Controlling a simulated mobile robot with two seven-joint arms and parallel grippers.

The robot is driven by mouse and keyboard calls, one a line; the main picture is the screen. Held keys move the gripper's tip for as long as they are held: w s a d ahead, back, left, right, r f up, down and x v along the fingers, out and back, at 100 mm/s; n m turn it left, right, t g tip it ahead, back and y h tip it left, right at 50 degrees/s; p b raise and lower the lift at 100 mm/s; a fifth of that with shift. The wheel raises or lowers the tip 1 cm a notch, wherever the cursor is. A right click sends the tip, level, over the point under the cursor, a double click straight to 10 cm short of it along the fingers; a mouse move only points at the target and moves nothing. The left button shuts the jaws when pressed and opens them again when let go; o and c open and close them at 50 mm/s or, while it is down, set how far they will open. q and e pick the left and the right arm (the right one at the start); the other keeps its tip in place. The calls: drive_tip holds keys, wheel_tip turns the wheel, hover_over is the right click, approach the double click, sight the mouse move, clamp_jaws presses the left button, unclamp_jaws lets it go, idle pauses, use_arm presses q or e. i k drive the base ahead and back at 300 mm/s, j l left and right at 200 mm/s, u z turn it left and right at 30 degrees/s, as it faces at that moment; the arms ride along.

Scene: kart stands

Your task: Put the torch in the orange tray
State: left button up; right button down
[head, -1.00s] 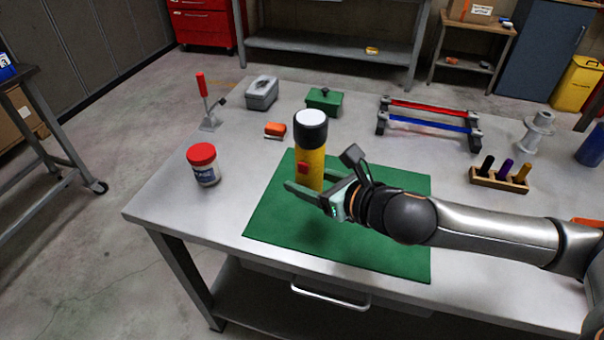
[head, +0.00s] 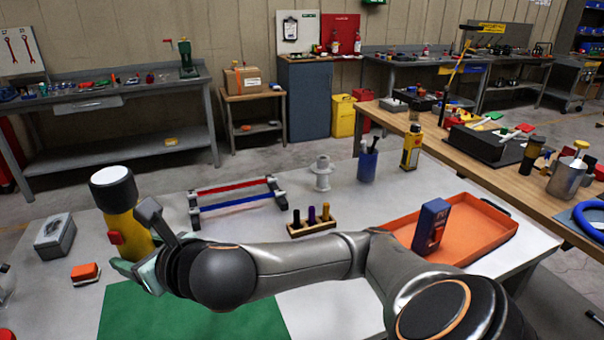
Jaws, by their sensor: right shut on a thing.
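The torch (head: 122,215) is yellow with a black head, a white lens on top and a red switch. It stands upright in my right gripper (head: 142,268), which is shut on it above the green mat (head: 200,318) at the left. My arm hides part of the gripper and mat. The orange tray (head: 470,235) lies on the right of the same table, apart from the torch. A dark blue box (head: 430,226) stands at its left part. My left gripper is not in view.
A wooden block with coloured pegs (head: 312,226), a grey spool (head: 321,173), a blue cup with pens (head: 367,165) and a red-and-blue rail rack (head: 235,197) stand behind my arm. A wooden bench (head: 470,165) borders the right.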

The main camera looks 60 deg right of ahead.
sight(474, 233)
drive_tip(key=z, duration=0.85)
drive_tip(key=l+z, duration=0.45)
drive_tip(key=l, duration=0.65)
drive_tip(key=i+l, duration=0.1)
drive_tip(key=l, duration=0.4)
